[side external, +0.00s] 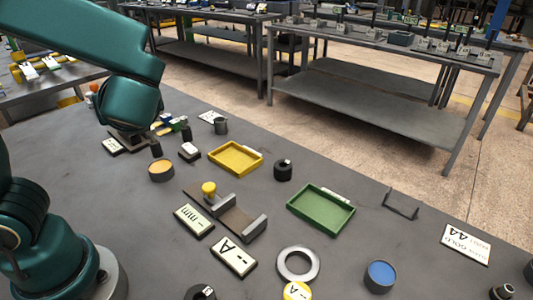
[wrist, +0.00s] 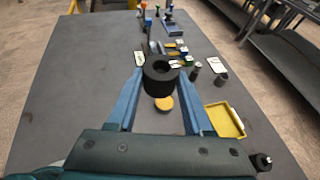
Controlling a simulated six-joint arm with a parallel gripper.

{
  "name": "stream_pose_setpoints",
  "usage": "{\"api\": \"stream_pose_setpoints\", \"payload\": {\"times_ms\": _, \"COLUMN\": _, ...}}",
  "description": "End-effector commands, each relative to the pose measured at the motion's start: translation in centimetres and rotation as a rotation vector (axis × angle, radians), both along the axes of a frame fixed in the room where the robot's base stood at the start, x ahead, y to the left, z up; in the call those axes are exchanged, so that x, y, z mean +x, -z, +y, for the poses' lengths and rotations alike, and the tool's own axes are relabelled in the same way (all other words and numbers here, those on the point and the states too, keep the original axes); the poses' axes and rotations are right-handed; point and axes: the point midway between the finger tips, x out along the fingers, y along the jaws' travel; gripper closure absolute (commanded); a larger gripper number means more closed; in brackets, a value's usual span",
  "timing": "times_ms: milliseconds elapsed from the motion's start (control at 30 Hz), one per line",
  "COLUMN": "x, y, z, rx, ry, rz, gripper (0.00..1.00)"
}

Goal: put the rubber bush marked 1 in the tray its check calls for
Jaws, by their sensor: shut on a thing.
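My gripper (wrist: 160,76) is shut on a black rubber bush (wrist: 159,82), a thick ring with its hole showing in the wrist view. No number shows on it there, so I cannot read its mark. In the side view my wrist hides most of the gripper, and the held bush cannot be made out. The yellow tray (side external: 213,157) looks empty; it also shows in the wrist view (wrist: 239,134). The green tray (side external: 342,226) to its right also looks empty. A grey fixture with a yellow knob (side external: 208,187) stands in front of the trays.
Another black bush (side external: 283,173) stands between the trays. A black ring (side external: 200,293), a grey ring (side external: 298,265) and a blue-topped round pot (side external: 379,277) are near the front. An orange-topped pot (side external: 161,171) is left of the yellow tray. Printed plates (side external: 233,257) lie by the fixture.

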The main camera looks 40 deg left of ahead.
Motion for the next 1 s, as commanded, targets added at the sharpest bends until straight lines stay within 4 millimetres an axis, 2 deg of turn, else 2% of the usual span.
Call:
{"api": "stream_pose_setpoints", "payload": {"times_ms": 367, "x": -2.7, "y": 3.0, "z": 0.1, "rx": 0.005, "ry": -0.249, "rz": 0.004, "gripper": 1.00}}
{"api": "stream_pose_setpoints", "payload": {"times_ms": 567, "x": -4.9, "y": 5.4, "z": -0.7, "rx": 0.007, "ry": -0.498, "rz": 0.006, "gripper": 1.00}}
{"api": "stream_pose_setpoints", "payload": {"times_ms": 667, "x": -6.2, "y": 6.8, "z": -1.7, "rx": 0.008, "ry": -0.698, "rz": 0.005, "gripper": 1.00}}
{"api": "stream_pose_setpoints", "payload": {"times_ms": 800, "x": -7.6, "y": 8.7, "z": -3.9, "rx": 0.007, "ry": -1.049, "rz": 0.004, "gripper": 1.00}}
{"api": "stream_pose_setpoints", "payload": {"times_ms": 900, "x": -7.9, "y": 9.6, "z": -6.0, "rx": 0.006, "ry": -1.370, "rz": 0.003, "gripper": 1.00}}
{"api": "stream_pose_setpoints", "payload": {"times_ms": 1000, "x": -7.4, "y": 10.0, "z": -8.0, "rx": 0.005, "ry": -1.678, "rz": 0.004, "gripper": 1.00}}
